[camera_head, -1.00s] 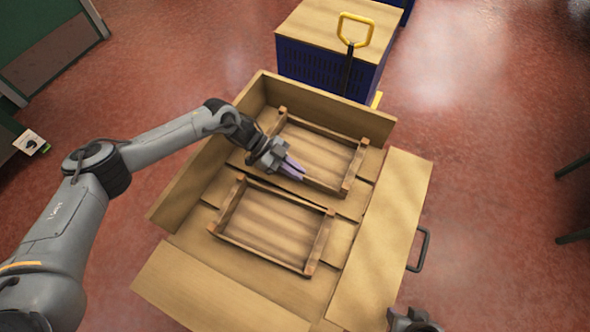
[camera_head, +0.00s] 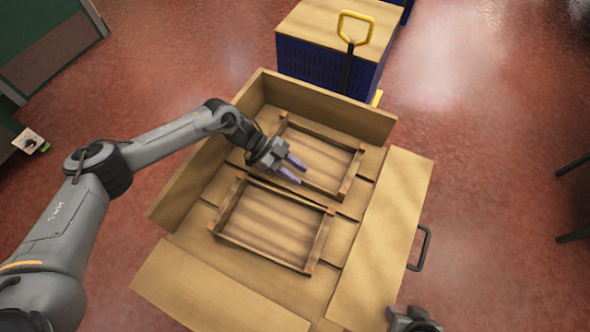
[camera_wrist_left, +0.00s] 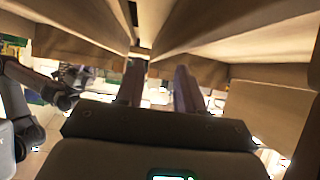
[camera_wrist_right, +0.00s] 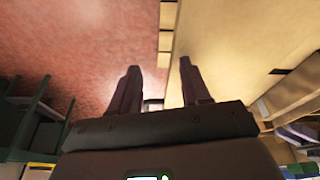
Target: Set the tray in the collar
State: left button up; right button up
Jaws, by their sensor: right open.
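Two shallow wooden trays lie side by side inside the wooden collar (camera_head: 331,106): a far tray (camera_head: 322,152) and a near tray (camera_head: 272,226). Both look flat, with raised rims. My left gripper (camera_head: 301,173) is over the near edge of the far tray, by the gap between the trays. Its fingers are apart with nothing between them; I cannot tell whether they touch the rim. In the left wrist view, wooden boards surround the fingers (camera_wrist_left: 158,85). My right gripper (camera_head: 412,320) is partly cut off at the bottom edge, outside the collar, open and empty.
A wide board (camera_head: 385,240) lies along the collar's right side, beside a black handle (camera_head: 420,249). Another board (camera_head: 215,293) lies at the near side. A blue crate (camera_head: 328,70) with a wooden top and yellow-handled lever (camera_head: 355,30) stands behind. Red floor surrounds it.

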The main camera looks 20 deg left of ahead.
pick_arm(q)
jog(key=p+v, duration=0.1)
jog(key=v, duration=0.2)
jog(key=p+v, duration=0.1)
jog(key=v, duration=0.2)
jog(key=shift+a+r, duration=0.1)
jog(key=shift+r, duration=0.45)
jog(key=shift+a+r, duration=0.35)
jog(key=shift+a, duration=0.2)
